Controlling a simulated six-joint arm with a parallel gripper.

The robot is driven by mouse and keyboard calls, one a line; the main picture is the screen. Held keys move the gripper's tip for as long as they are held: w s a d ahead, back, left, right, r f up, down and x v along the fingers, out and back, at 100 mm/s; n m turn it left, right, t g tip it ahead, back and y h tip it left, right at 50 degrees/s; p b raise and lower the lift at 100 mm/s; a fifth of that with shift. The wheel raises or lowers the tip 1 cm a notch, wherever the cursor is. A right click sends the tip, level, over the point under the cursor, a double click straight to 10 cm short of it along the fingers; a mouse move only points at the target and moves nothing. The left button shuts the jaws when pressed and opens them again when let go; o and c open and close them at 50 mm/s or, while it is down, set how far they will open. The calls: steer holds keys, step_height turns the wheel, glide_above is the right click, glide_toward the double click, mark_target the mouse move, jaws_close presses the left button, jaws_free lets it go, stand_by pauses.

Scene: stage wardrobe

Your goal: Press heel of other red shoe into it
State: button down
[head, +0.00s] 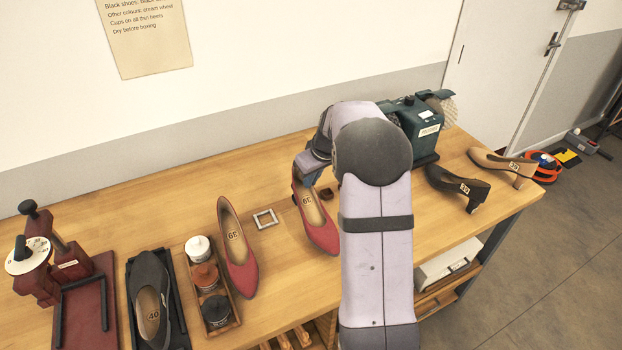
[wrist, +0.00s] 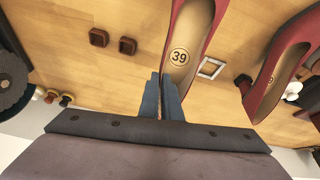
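The right-hand red shoe (head: 322,228), marked 39, has its heel end at my gripper (head: 310,168). In the wrist view my two blue-grey fingers (wrist: 166,88) are close together on the back rim of this shoe (wrist: 173,45). Its heel underneath is hidden, and I cannot tell if it touches the bench. The second red shoe (head: 241,278) stands to the left, and in the wrist view (wrist: 267,88) a small dark red piece (wrist: 243,81) shows by its heel end. Two small dark red-brown square caps (wrist: 98,37) (wrist: 127,46) lie on the bench beside the held shoe.
A silver square buckle (head: 265,219) lies between the red shoes. A tray of polish pots (head: 236,318), a grey shoe (head: 152,285) and a red press (head: 68,262) stand left. A green polishing machine (head: 420,150), black shoe (head: 462,190) and tan shoe (head: 500,164) stand right.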

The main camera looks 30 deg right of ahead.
mark_target(311, 191)
steer(key=shift+f+b, duration=1.2)
steer(key=shift+f, duration=0.35)
steer(key=c, duration=1.9)
jaws_free()
steer(key=shift+b+v, duration=1)
steer(key=shift+v, duration=2.7)
steer(key=s+a+f+g, duration=0.1)
steer(key=s+a+f, duration=0.2)
steer(key=s, duration=0.6)
steer(key=s+a+f+m+g, duration=0.1)
steer(key=s+a+f, duration=0.3)
steer(key=s+a, duration=0.4)
steer(key=s+a+f+m+g, duration=0.1)
steer(key=s+a+f+g, duration=0.1)
steer(key=s+a, duration=0.4)
steer(key=s+f, duration=0.1)
steer(key=s, duration=0.3)
steer(key=shift+s+f, duration=0.25)
steer(key=shift+s, duration=0.1)
